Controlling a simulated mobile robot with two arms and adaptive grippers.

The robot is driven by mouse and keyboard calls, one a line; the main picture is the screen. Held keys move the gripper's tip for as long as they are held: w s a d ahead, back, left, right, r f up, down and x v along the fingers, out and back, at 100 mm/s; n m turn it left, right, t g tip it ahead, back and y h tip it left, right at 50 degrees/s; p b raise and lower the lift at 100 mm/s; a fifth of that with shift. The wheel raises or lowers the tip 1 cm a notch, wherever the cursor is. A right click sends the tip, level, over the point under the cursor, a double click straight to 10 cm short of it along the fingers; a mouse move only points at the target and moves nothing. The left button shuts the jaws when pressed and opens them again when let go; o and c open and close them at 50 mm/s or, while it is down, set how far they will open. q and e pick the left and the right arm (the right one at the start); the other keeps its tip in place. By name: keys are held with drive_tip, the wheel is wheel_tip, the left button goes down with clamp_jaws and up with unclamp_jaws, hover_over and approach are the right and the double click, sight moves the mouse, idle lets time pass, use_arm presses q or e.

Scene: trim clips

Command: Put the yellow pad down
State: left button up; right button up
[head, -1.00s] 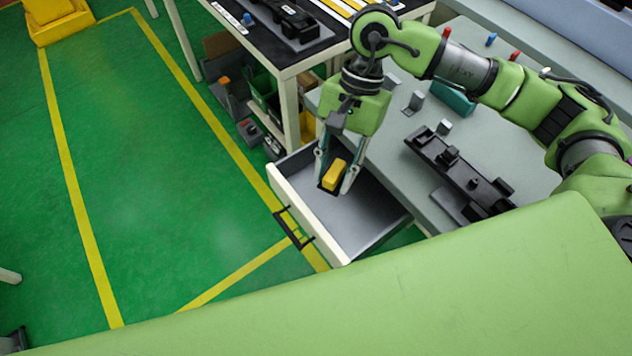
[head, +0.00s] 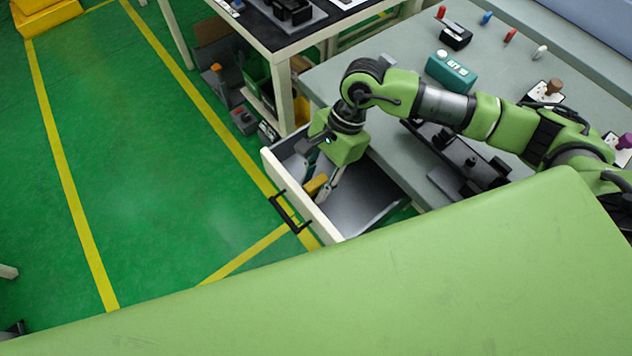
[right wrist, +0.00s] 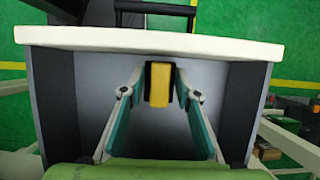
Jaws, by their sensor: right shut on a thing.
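The yellow pad (head: 315,185) is inside the open drawer (head: 345,228), near its front wall. In the right wrist view the pad (right wrist: 160,86), yellow with a dark side, sits between the fingertips. My right gripper (head: 321,190) reaches down into the drawer and is shut on the pad. In the right wrist view, my gripper (right wrist: 160,78) has one finger on each side of the pad. I cannot tell whether the pad touches the drawer floor. My left gripper is not in view.
The drawer's dark handle (head: 288,213) faces the green floor. The grey worktop (head: 412,178) above holds a black rail part (head: 462,158), a teal box (head: 452,70) and small coloured pieces. The drawer floor around the pad looks bare.

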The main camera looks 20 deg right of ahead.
drive_tip(key=shift+f, duration=0.9)
drive_tip(key=o, duration=1.2)
drive_tip(key=shift+w+d+r, duration=0.1)
drive_tip(key=shift+r, duration=0.25)
drive_tip(key=b+v, duration=0.1)
drive_tip(key=v, duration=1)
drive_tip(key=shift+r, duration=0.35)
